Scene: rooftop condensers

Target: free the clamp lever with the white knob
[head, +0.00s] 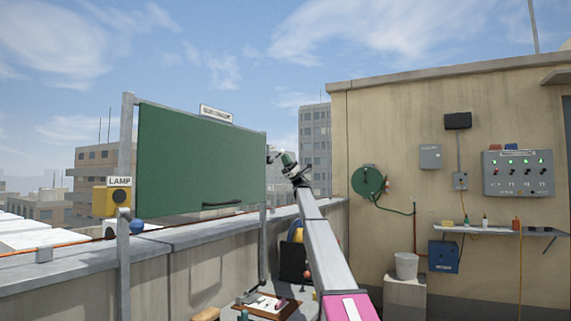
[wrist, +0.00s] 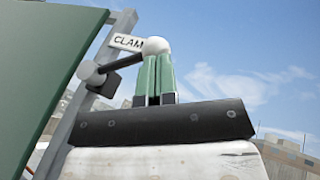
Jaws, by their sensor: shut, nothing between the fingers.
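The clamp lever (wrist: 125,62) is a black bar in the wrist view, running from a grey pivot (wrist: 92,73) on a metal post up to a round white knob (wrist: 155,46). A white sign reading "CLAM", partly hidden, sits on the post behind it. My gripper (wrist: 155,62) has green fingers, shut together with nothing between them. Their tips show right at the knob's lower edge; I cannot tell whether they touch it. In the head view my gripper (head: 283,156) is at the right edge of the green panel (head: 200,160), and the lever there is too small to make out.
The green panel hangs between metal posts and has a dark handle on its lower edge. A yellow lamp box (head: 110,199) is on the left post. A parapet (head: 60,280) runs below. A tray (head: 268,305) lies low at front. Open sky lies right of the knob.

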